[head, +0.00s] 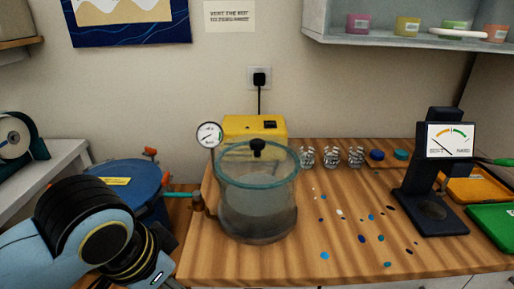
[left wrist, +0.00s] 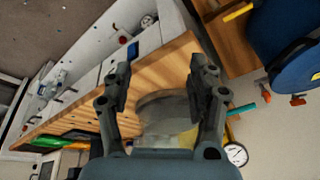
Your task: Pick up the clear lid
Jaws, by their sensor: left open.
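The clear lid (head: 268,172) with a teal rim and a black knob (head: 258,147) sits on top of a round clear chamber (head: 258,212) on the wooden bench. In the left wrist view the chamber (left wrist: 163,108) shows partly between and beyond my fingers; I cannot make out the lid clearly there. My right gripper is in neither view.
A pressure gauge (head: 209,136) stands on a pipe at the chamber's left. A yellow pump (head: 255,126) is behind. A blue drum (head: 130,182) stands left.

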